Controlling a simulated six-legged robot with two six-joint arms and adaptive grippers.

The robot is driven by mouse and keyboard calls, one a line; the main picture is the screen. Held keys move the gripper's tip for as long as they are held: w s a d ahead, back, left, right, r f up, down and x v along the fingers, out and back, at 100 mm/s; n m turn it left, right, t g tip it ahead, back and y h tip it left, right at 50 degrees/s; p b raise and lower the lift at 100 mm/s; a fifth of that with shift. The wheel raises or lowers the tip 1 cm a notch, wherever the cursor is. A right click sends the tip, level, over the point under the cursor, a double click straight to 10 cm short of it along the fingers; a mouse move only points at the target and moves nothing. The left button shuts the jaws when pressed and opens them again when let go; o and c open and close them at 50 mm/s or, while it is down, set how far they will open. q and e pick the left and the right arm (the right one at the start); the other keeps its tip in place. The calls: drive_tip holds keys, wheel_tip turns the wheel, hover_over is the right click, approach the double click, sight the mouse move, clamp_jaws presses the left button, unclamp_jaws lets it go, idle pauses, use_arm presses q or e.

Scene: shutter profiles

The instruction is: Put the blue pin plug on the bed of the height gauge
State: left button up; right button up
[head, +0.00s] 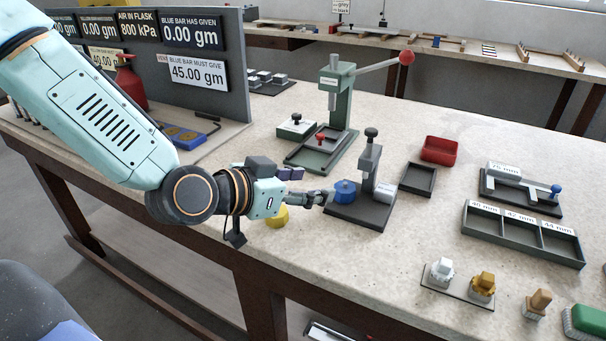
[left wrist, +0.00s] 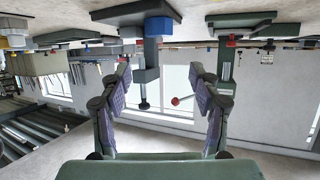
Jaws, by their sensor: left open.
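The blue pin plug (head: 345,191) stands on the dark bed (head: 352,215) of the height gauge, left of the gauge's column (head: 371,158). The left wrist view is upside down and also shows the blue plug (left wrist: 158,26) against the bed (left wrist: 118,12). My left gripper (head: 307,186) is open and empty, just left of the plug in the head view. In the left wrist view its two fingers (left wrist: 160,75) are spread wide, with nothing between them. Whether a fingertip touches the plug I cannot tell. My right gripper is not in view.
A yellow plug (head: 277,216) stands partly behind my left gripper. A green press (head: 340,105) with a red-knobbed lever stands behind the gauge. A dark tray (head: 419,179), a red bin (head: 439,150) and a three-compartment tray (head: 523,234) are to the right. The bench's front middle is clear.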

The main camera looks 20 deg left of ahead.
use_arm(q)
drive_tip(key=shift+s+a+r, duration=0.1)
drive_tip(key=shift+s+r, duration=0.05)
drive_tip(key=shift+s, duration=0.25)
drive_tip(key=shift+w, duration=0.2)
drive_tip(key=shift+s, duration=0.2)
